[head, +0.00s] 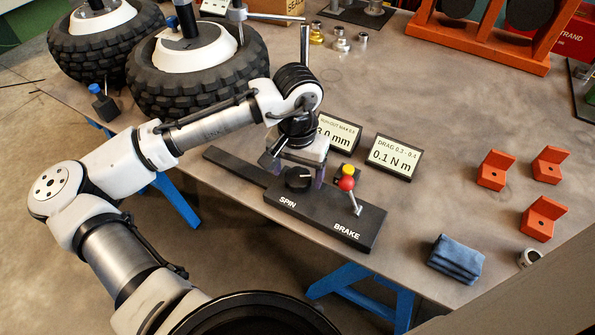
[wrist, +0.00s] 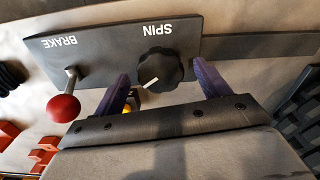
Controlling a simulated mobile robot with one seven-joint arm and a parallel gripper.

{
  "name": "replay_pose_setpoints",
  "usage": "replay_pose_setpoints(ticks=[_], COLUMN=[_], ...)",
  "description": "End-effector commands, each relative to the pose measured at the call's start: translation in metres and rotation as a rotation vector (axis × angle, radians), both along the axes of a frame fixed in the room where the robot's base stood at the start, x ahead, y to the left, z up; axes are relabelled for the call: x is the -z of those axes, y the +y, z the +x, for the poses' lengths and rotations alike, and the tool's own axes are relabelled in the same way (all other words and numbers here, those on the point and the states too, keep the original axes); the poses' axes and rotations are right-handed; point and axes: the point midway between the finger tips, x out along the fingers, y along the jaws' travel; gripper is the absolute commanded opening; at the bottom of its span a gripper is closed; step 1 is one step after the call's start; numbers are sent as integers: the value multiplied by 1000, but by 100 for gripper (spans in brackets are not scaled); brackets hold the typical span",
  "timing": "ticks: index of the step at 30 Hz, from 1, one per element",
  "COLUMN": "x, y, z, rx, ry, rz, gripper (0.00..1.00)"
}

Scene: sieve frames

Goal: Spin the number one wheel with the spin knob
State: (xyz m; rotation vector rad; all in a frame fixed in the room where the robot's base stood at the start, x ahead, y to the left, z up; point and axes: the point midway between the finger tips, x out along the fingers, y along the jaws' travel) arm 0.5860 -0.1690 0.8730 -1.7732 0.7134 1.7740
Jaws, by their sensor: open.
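The black spin knob (head: 299,179) sits on a dark control panel (head: 272,198) beside the lettering SPIN; it also shows in the wrist view (wrist: 160,70) with a white pointer line. My gripper (head: 295,170) is open over the panel. In the wrist view its two purple fingers (wrist: 160,80) stand on either side of the knob, with a gap at each side; I cannot tell whether the tips are down at knob height. Two large black-tyred wheels stand at the back left, the nearer one (head: 165,82) and a farther one (head: 75,50); no number on them is readable.
A red-balled brake lever (head: 347,184) rises right of the knob, close to my gripper. Two displays stand behind the panel, one reading 0.1 N m (head: 393,158). Orange blocks (head: 494,170) and a blue cloth (head: 455,259) lie to the right. The table between is clear.

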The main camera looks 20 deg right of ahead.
Motion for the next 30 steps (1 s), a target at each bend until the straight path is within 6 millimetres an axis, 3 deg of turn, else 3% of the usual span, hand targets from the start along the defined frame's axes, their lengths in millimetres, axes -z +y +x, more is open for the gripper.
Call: replay_pose_setpoints(ticks=[12, 23, 30], x=[10, 9, 8], y=[0, 0, -1], z=[0, 0, -1], rx=[1, 1, 108], ry=[0, 0, 3], rz=[0, 0, -3], gripper=[75, 30, 30])
